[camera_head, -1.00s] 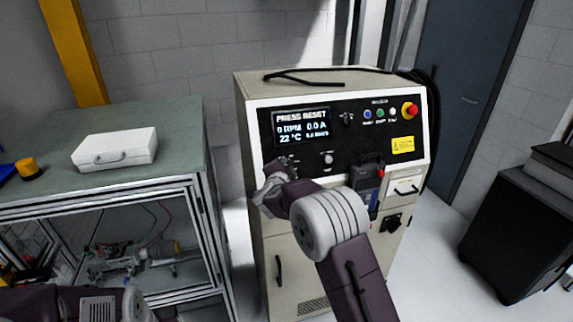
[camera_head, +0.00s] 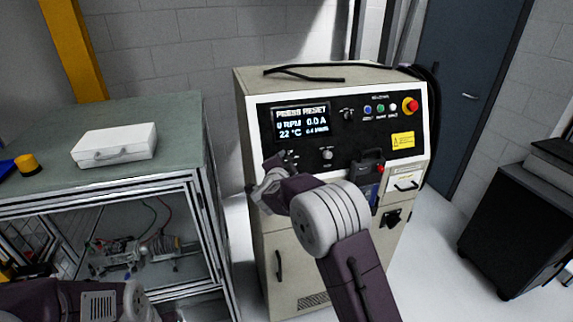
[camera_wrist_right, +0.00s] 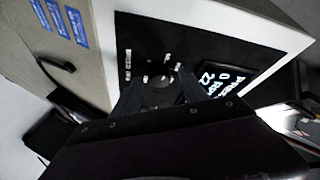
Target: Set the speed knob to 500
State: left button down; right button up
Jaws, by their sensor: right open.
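The beige control cabinet (camera_head: 250,110) has a black front panel (camera_head: 350,140) with a lit display (camera_head: 301,122) reading PRESS RESET, 0 RPM, 0.0 A and 22 °C. My right gripper (camera_head: 283,163) is at the panel's lower left, below the display, and hides part of it. In the right wrist view its two dark fingers stand apart, on either side of a dark round knob (camera_wrist_right: 160,84) with white marks around it. I cannot tell whether they touch it or read its setting. A second knob (camera_head: 327,155) is uncovered to the right. My left gripper is out of view.
A red emergency button (camera_head: 410,106) and small coloured buttons (camera_head: 380,111) sit at the panel's upper right. A selector (camera_head: 347,114) is beside the display. A bench (camera_head: 180,120) with a white case (camera_head: 115,145) stands left. A dark cabinet (camera_head: 515,220) stands right.

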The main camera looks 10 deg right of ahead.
jog(key=b+v, duration=0.1)
jog(key=v, duration=0.7)
jog(key=shift+d, duration=0.1)
jog(key=s+d+r, duration=0.3)
jog(key=d, duration=0.4)
jog(key=s+a+f+n+g+y, duration=0.3)
jog(key=s+f+n, duration=0.3)
jog(key=s+f, duration=0.15)
jog(key=s+a+f+n+g+y, duration=0.25)
jog(key=s+f+n, duration=0.25)
jog(key=s+f, duration=0.3)
jog(key=s+f+n+g, duration=0.2)
jog(key=s+f+g, duration=0.1)
jog(key=s, duration=0.4)
jog(key=s+f+n+g, duration=0.2)
jog(key=s+f+g, duration=0.2)
jog(key=s, duration=0.3)
jog(key=shift+d+f+n+y, duration=0.25)
jog(key=shift+f+n+y, duration=0.1)
jog(key=shift+y, duration=0.1)
